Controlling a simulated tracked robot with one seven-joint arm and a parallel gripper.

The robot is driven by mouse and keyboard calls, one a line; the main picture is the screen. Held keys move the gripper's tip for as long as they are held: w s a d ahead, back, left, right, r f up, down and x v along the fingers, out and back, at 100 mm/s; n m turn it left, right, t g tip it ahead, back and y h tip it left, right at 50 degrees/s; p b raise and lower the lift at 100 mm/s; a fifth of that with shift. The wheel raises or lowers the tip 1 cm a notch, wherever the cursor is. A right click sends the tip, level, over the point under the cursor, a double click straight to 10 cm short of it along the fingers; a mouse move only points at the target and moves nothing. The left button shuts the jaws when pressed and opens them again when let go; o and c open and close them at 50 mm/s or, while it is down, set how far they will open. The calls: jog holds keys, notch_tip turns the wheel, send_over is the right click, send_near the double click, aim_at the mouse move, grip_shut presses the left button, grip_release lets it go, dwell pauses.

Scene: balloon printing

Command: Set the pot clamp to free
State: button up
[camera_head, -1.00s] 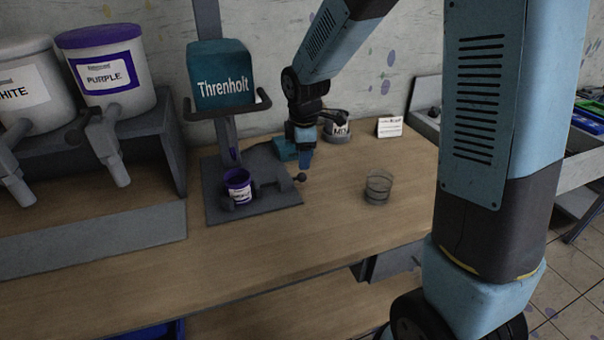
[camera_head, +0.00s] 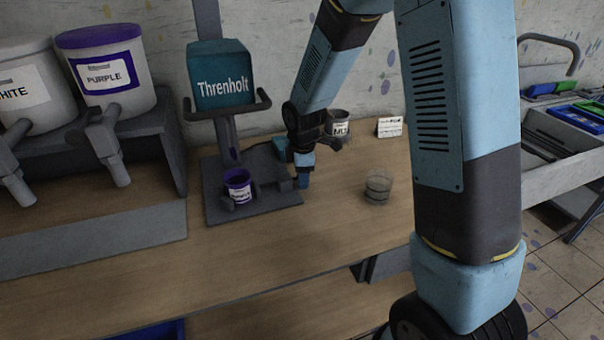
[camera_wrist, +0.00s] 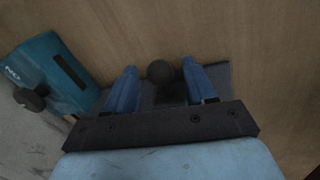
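The pot clamp's dark round knob (camera_wrist: 159,70) lies between the two blue fingers of my gripper (camera_wrist: 153,88) in the wrist view. The fingers are apart, with a gap visible on at least the left side of the knob. In the head view my gripper (camera_head: 303,181) is at the right end of the clamp (camera_head: 285,186) on the dark base plate (camera_head: 218,208). A small purple-rimmed pot (camera_head: 238,187) stands upright on this plate, left of the clamp. My gripper hides the knob in the head view.
The teal Threnholt machine (camera_head: 221,75) rises behind the plate. A clear glass (camera_head: 377,187) stands to the right, with a labelled pot (camera_head: 339,124) and a white card (camera_head: 389,127) farther back. White and purple dispensers (camera_head: 106,68) stand left. The front wooden table is clear.

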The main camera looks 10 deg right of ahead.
grip_shut()
dwell(0.6)
